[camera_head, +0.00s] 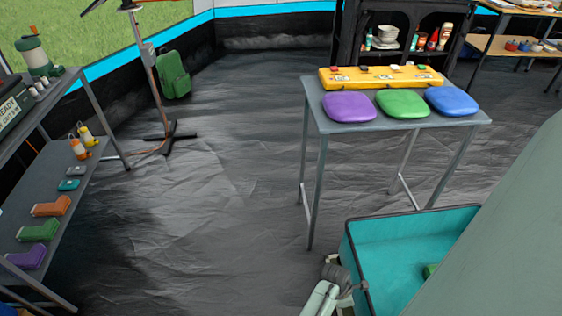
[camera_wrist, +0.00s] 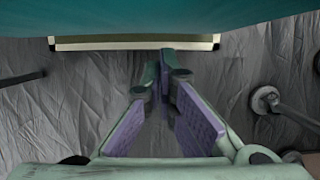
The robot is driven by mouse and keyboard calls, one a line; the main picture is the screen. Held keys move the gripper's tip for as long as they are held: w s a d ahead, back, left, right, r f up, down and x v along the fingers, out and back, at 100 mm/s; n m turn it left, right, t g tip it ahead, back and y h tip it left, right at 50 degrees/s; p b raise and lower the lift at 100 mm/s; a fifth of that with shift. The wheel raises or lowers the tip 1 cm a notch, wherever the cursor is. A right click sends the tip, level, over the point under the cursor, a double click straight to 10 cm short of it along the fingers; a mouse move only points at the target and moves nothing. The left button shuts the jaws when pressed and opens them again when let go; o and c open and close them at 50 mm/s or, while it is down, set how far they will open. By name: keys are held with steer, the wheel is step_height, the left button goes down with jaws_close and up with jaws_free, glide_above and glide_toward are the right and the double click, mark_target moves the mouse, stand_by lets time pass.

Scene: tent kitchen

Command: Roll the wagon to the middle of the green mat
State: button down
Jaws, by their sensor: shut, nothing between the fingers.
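The wagon (camera_head: 405,250), a teal open box with a dark rim, stands on the floor at the lower right of the head view. Its right part is hidden behind a large grey-green shape, and a small green thing lies inside it. My gripper (camera_wrist: 166,62) is shut and empty, with purple finger pads. In the head view my wrist is at the wagon's lower left corner. In the wrist view a teal surface (camera_wrist: 150,15) and a pale bar (camera_wrist: 130,43) lie just beyond the fingertips; I cannot tell whether they touch. I cannot make out a green mat on the floor.
A grey table (camera_head: 400,124) with purple, green and blue pads and a yellow box stands behind the wagon. A shelf unit (camera_head: 75,180) lines the left. A stand (camera_head: 152,85) and a green bag (camera_head: 174,75) are at the back. The dark floor (camera_head: 215,190) between is clear.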

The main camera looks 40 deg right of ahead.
mark_target(364, 296)
steer(key=s+d, duration=0.1)
steer(key=d, duration=0.1)
steer(key=s+d+r+b, duration=0.1)
steer(key=s+d, duration=0.1)
steer(key=d, duration=0.1)
steer(key=shift+s+r+b, duration=0.15)
steer(key=shift+b, duration=0.15)
steer(key=w+a+p, duration=0.1)
steer(key=w+a+r+p, duration=0.1)
steer(key=a+p, duration=0.1)
steer(key=w+a+p, duration=0.1)
steer(key=p, duration=0.1)
steer(key=shift+a+r, duration=0.25)
steer(key=shift+r, duration=0.1)
stand_by(1.4)
stand_by(0.4)
